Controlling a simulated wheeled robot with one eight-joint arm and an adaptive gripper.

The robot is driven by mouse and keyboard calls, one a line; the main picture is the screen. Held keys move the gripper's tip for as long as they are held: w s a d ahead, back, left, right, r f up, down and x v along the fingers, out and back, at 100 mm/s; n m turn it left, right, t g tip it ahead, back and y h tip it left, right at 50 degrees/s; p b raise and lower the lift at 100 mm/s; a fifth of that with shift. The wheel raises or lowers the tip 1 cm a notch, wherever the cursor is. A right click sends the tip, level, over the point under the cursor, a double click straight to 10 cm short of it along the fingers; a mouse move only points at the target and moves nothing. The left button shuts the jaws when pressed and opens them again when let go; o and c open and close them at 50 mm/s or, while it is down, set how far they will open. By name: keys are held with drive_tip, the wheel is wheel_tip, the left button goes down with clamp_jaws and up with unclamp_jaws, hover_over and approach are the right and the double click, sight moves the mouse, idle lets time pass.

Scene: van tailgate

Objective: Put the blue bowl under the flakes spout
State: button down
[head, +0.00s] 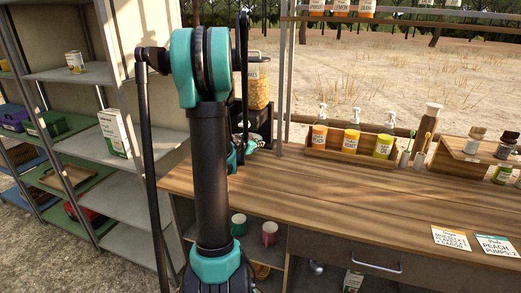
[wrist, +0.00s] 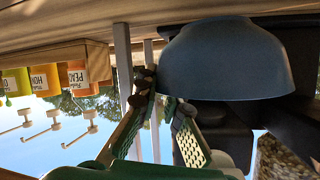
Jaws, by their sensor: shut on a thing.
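The blue bowl (wrist: 225,62) fills the upper right of the wrist view, which is upside down. It is upright, its base near the wooden counter. My gripper (wrist: 166,98) is shut on the bowl's rim at its left side in that view. In the head view my gripper (head: 240,155) is mostly behind my arm, and the bowl is hidden. The flakes dispenser (head: 259,88), a clear jar of golden flakes on a black stand, stands at the counter's far left end. The jar also shows in the wrist view (wrist: 283,158), past the bowl. The spout's outlet is hidden.
A wooden rack (head: 350,155) with three pump bottles stands at the counter's back, right of the dispenser. Upright metal posts (wrist: 123,55) stand near my gripper. Two label cards (head: 450,239) lie at the front right. The counter's middle (head: 340,195) is clear.

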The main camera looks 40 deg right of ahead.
drive_tip(key=shift+w+d, duration=0.15)
drive_tip(key=shift+d, duration=0.45)
drive_tip(key=f, duration=0.2)
drive_tip(key=shift+w+d+f, duration=0.15)
drive_tip(key=shift+d+f, duration=0.2)
drive_tip(key=shift+d, duration=0.05)
drive_tip(key=shift+f, duration=0.4)
drive_tip(key=c, duration=1.6)
unclamp_jaws()
drive_tip(key=shift+f, duration=0.1)
drive_tip(key=shift+c, duration=0.2)
drive_tip(key=v, duration=1.2)
